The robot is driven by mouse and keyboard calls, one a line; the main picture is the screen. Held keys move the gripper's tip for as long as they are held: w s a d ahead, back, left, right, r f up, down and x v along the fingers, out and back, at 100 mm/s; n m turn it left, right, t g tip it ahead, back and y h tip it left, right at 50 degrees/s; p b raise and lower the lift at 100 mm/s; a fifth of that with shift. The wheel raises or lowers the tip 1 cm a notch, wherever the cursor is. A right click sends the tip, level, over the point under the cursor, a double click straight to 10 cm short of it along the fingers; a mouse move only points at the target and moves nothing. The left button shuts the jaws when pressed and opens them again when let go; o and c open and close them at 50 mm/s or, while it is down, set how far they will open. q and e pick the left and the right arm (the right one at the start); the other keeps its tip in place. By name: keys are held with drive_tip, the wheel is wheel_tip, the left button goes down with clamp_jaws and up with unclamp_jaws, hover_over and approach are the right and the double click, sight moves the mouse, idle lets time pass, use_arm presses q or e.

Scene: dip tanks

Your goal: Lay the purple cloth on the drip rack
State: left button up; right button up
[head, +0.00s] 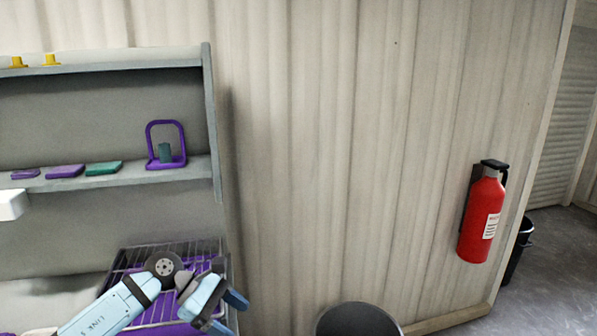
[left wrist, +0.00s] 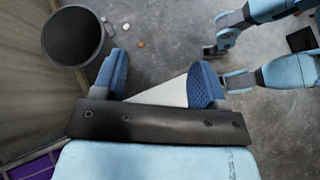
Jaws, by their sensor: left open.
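The wire drip rack (head: 185,246) is at the lower left in the head view, below the shelf and partly hidden by my left arm. Purple material (head: 160,311) shows between and below its wires. I cannot tell whether this is the cloth or a tray under the rack. A purple patch (left wrist: 40,167) also shows at the lower left in the left wrist view. My left gripper (head: 229,313) is at the rack's right side in the head view. In the left wrist view its blue fingers (left wrist: 160,80) are apart, with no cloth visible between them.
A shelf (head: 130,175) above the rack holds purple and green flat pieces and a purple frame (head: 166,146). A dark bin (head: 357,320) stands on the floor right of the rack. A red extinguisher (head: 483,219) hangs on the wall. Light blue arm parts (left wrist: 285,72) show in the wrist view.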

use_arm(q)
drive_tip(key=s+d+f+n+t+h+p, duration=0.1)
drive_tip(key=s+d+n+t+h, duration=0.4)
drive_tip(key=n, duration=0.6)
drive_tip(key=s+f+n+t+h, duration=0.15)
drive_tip(key=n+t+h, duration=0.35)
drive_tip(key=n, duration=0.6)
drive_tip(key=s+a+f+n+t+y+p, duration=0.1)
drive_tip(key=s+a+f+n+y, duration=0.4)
drive_tip(key=n, duration=1.1)
drive_tip(key=s+a+f+n+t+y+p, duration=0.1)
drive_tip(key=s+a+f+n+y, duration=0.5)
drive_tip(key=s+f+n+y, duration=0.6)
drive_tip(key=s+f+n, duration=0.3)
drive_tip(key=n, duration=0.1)
drive_tip(key=shift+f+n+t+y, duration=0.3)
drive_tip(key=shift+f+n, duration=0.05)
drive_tip(key=shift+n, duration=0.05)
use_arm(e)
drive_tip(key=r, duration=0.2)
drive_tip(key=shift+s+r, duration=0.35)
drive_tip(key=shift+s, duration=0.05)
use_arm(q)
drive_tip(key=shift+s, duration=0.1)
